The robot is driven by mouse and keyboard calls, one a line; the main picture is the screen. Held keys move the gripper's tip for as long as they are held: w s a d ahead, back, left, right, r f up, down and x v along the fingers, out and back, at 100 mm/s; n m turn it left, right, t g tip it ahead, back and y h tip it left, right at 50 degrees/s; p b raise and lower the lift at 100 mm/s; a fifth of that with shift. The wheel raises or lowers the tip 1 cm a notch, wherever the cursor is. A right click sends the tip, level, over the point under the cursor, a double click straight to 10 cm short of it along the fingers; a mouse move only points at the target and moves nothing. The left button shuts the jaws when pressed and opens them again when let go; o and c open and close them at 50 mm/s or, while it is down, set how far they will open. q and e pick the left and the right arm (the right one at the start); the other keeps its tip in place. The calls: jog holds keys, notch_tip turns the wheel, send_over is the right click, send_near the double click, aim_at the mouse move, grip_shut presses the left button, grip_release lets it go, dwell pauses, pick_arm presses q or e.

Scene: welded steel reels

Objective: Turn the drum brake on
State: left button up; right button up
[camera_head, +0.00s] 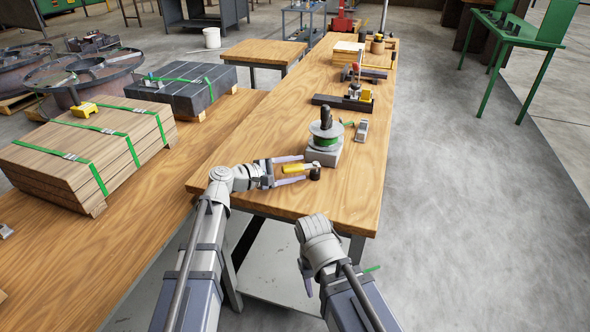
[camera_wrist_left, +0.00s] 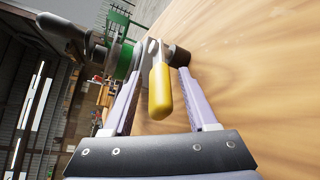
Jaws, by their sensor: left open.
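The drum brake (camera_head: 324,145) stands near the front of the wooden workbench, with a grey base, a green drum and a black upright knob on top. Its lever with a yellow handle (camera_head: 292,169) points left toward my arm. My left gripper (camera_head: 303,168) is open, one finger on each side of the yellow handle. In the left wrist view the handle (camera_wrist_left: 160,90) lies between the spread fingers, with visible gaps on both sides. A black round part (camera_wrist_left: 179,55) sits by the right fingertip. My right gripper (camera_head: 306,276) hangs low in front of the bench, its fingers partly hidden.
A small metal piece (camera_head: 361,131) lies right of the brake. Farther back are a black fixture with a red knob (camera_head: 355,88) and stacked blocks (camera_head: 348,52). Strapped wooden planks (camera_head: 85,150) lie on the left bench. The floor right of the workbench is clear.

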pick_arm(q)
jog(key=shift+c, duration=0.2)
grip_shut()
dwell(1.1)
